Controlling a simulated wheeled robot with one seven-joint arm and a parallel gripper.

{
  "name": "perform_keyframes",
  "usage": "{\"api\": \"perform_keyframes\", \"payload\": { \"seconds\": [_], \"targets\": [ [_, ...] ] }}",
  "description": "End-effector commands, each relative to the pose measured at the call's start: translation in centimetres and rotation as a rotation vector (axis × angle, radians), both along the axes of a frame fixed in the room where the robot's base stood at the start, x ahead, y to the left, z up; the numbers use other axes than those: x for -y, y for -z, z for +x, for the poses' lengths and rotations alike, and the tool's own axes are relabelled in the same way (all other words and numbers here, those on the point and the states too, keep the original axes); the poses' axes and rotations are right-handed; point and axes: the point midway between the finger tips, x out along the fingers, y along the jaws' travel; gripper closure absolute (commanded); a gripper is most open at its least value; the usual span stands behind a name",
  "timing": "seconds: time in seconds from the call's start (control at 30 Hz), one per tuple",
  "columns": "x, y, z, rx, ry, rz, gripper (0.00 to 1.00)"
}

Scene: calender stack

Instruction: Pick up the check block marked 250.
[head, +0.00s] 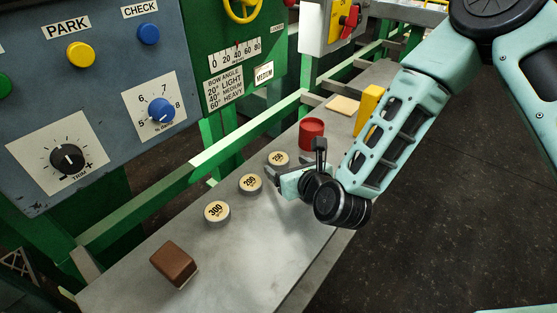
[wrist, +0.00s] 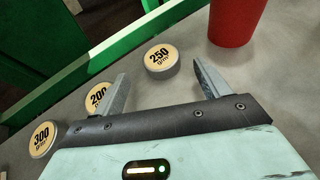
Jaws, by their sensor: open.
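The check block marked 250 (head: 278,159) is a short round grey disc with a cream top. It stands upright on the grey bench, the farthest of three such blocks in the head view. In the wrist view the 250 block (wrist: 161,61) is just ahead of the fingertips, roughly between them. My gripper (head: 273,180) is open and empty, low over the bench near the block; in the wrist view its two fingers (wrist: 160,70) are spread apart. The 200 block (head: 250,184) is beside it, partly hidden by the left finger in the wrist view. The 300 block (head: 217,212) is nearer.
A red cup (head: 311,134) stands just beyond the 250 block. A brown block (head: 174,264) lies at the near end of the bench (head: 245,265). A yellow block (head: 368,108) stands farther back. A green rail (head: 200,170) and control panel (head: 90,100) border the left side.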

Motion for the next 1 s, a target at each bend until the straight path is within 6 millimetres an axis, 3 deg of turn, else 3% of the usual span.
{"api": "perform_keyframes", "payload": {
  "seconds": [0.3, 0.57, 0.77, 1.0],
  "targets": [
    [-1.6, 1.3, 3.7, 0.002, 0.0, 0.001, 0.25],
    [-1.7, 1.5, 3.9, 0.001, 0.0, 0.0, 0.25],
    [-1.7, 1.5, 3.9, 0.001, 0.0, 0.0, 0.75],
    [-1.7, 1.4, 3.9, 0.002, 0.0, 0.0, 0.76]
  ]
}}
